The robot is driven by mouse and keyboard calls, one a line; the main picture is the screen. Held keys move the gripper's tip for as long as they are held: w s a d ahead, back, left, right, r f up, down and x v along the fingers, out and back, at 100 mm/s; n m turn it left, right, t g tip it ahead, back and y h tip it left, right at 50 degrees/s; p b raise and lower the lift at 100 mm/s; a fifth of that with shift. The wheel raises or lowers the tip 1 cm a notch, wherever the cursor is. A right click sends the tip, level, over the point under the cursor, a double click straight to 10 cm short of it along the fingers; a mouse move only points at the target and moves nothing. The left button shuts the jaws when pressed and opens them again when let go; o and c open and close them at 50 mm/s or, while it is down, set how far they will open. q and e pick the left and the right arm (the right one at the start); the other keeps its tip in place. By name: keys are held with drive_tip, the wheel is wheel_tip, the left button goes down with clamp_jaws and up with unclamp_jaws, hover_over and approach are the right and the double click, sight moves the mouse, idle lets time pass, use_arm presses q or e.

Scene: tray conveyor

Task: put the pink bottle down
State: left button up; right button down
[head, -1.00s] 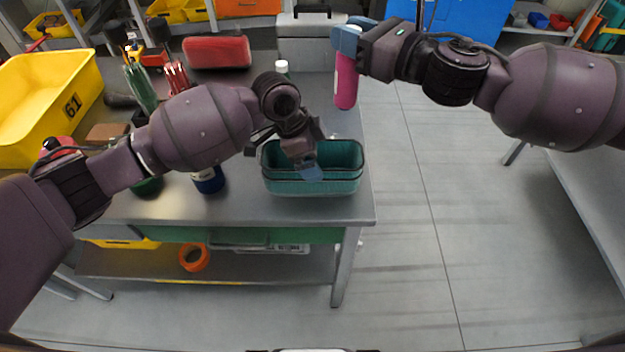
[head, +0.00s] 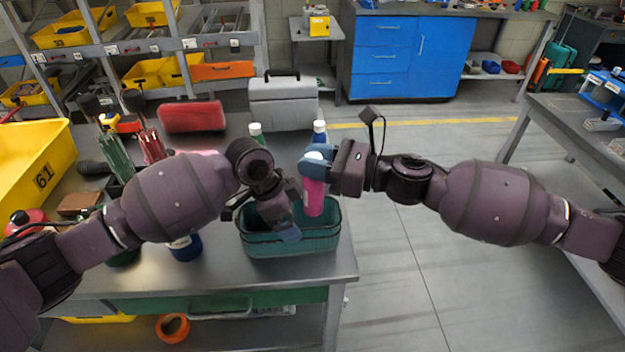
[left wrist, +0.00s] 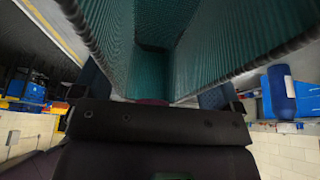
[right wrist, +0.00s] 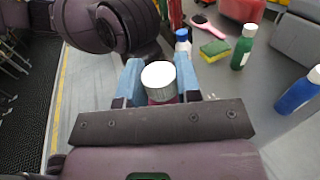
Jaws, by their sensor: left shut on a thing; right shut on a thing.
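The pink bottle (head: 313,197), with a white cap, is upright in my right gripper (head: 311,168), which is shut on it. Its lower end overlaps the back of the teal basket (head: 290,245) in the head view; I cannot tell its height over the basket floor. In the right wrist view its white cap (right wrist: 158,76) stands between the blue fingertips and hides most of the body. The basket's mesh (left wrist: 150,60) fills the upper middle of the left wrist view.
A green bottle (right wrist: 244,47), a blue bottle (right wrist: 299,92), a sponge (right wrist: 214,50) and a pink hairbrush (right wrist: 203,22) are on the table nearby. A grey toolbox (head: 283,100) and red case (head: 192,116) stand behind. The table's right edge is close to the basket.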

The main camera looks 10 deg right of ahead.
sight(323, 186)
drive_tip(key=shift+f, duration=1.9)
drive_tip(key=shift+f, duration=0.65)
drive_tip(key=c, duration=0.8)
unclamp_jaws()
drive_tip(key=shift+f, duration=0.1)
drive_tip(key=shift+s, duration=0.15)
drive_tip(key=shift+a, duration=0.1)
use_arm(q)
drive_tip(key=shift+d, duration=0.1)
use_arm(e)
drive_tip(key=shift+s, duration=0.1)
drive_tip(key=shift+r, duration=0.65)
drive_tip(key=shift+d, duration=0.3)
drive_tip(key=v, duration=1.1)
drive_tip(key=shift+d, duration=0.3)
